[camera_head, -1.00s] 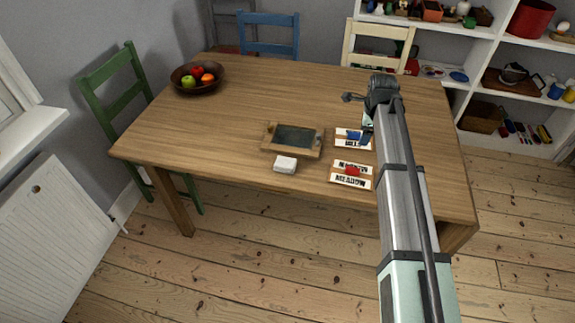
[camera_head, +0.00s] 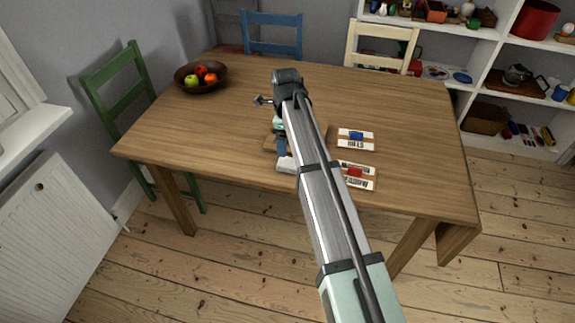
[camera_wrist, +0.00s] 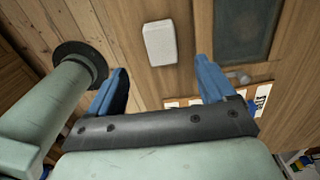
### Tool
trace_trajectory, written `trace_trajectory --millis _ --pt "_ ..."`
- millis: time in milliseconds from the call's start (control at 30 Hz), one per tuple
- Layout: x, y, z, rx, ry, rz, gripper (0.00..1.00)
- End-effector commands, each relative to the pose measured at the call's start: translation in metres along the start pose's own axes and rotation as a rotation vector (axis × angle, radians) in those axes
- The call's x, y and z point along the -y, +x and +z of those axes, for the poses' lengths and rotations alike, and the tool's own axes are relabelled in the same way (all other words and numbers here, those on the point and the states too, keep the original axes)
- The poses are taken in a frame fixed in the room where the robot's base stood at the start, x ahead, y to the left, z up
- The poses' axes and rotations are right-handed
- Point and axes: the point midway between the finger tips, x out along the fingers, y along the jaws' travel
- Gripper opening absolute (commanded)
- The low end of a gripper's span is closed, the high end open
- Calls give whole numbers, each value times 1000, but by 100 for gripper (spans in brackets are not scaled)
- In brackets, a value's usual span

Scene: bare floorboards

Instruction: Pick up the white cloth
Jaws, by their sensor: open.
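The white cloth (camera_head: 285,165) is a small folded block near the front edge of the wooden table. In the wrist view the cloth (camera_wrist: 160,42) lies flat on the wood, ahead of and between my fingertips. My gripper (camera_wrist: 160,80) is open, its two blue fingers apart with nothing between them. In the head view my gripper (camera_head: 281,146) hangs above the table just behind the cloth, and my arm covers part of the scene. The gripper is apart from the cloth.
A wood-framed dark slate (camera_wrist: 245,25) lies beside the cloth, mostly hidden by my arm in the head view. Two printed cards with a blue item (camera_head: 356,135) and a red item (camera_head: 354,172) lie to the right. A fruit bowl (camera_head: 201,78) stands at the back left.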

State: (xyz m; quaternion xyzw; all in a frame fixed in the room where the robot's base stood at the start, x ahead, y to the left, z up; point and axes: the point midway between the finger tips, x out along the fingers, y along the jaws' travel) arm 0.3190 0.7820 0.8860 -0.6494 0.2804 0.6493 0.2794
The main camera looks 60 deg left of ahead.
Motion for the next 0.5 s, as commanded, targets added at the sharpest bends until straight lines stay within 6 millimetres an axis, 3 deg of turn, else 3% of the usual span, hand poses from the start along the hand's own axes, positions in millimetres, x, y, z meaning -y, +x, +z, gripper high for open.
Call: trace_trajectory --millis 200,500 --pt "0 35 -1 0 0 1 83" --pt "0 51 -1 0 0 -1 83"
